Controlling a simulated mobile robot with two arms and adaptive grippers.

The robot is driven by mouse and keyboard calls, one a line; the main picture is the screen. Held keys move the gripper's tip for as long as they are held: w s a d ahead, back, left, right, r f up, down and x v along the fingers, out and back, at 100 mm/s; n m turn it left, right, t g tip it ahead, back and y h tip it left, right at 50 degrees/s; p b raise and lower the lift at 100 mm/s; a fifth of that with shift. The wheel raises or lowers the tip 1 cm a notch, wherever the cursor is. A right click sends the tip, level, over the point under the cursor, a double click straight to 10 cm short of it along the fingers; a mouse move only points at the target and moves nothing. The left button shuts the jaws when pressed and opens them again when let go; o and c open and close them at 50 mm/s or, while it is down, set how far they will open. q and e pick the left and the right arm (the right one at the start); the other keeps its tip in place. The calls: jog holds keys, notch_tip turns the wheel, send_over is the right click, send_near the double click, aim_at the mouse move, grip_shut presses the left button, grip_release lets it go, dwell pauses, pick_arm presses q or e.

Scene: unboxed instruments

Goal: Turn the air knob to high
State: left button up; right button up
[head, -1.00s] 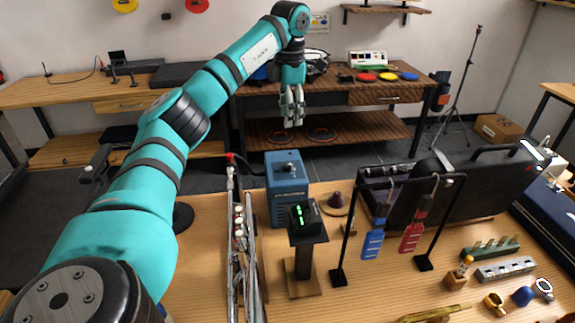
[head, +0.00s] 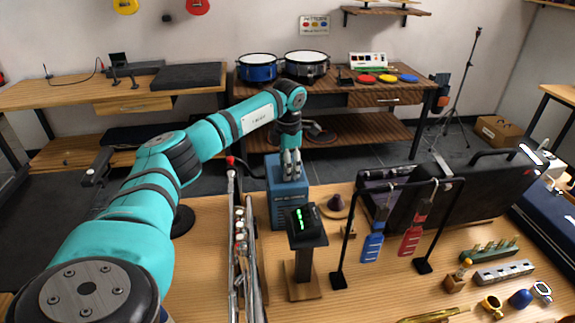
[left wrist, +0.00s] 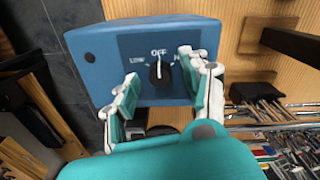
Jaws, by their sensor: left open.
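The blue box (head: 289,203) stands on the workbench near its back edge. In the left wrist view its top panel (left wrist: 95,62) carries a round black knob (left wrist: 159,74). The knob's white pointer line is at OFF. LOW is printed to the left, and the label on the right is mostly hidden by a finger. My left gripper (head: 291,164) points down over the box. In the left wrist view this gripper (left wrist: 158,82) is open, one finger on each side of the knob. I see a gap between the fingers and the knob. My right gripper is not in view.
A black display on a stand (head: 304,222) is in front of the box. A black frame with hanging blue (head: 373,247) and red (head: 411,242) tags stands to the right.

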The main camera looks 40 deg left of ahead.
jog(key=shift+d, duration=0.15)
pick_arm(q)
jog(key=shift+c, duration=0.8)
grip_shut()
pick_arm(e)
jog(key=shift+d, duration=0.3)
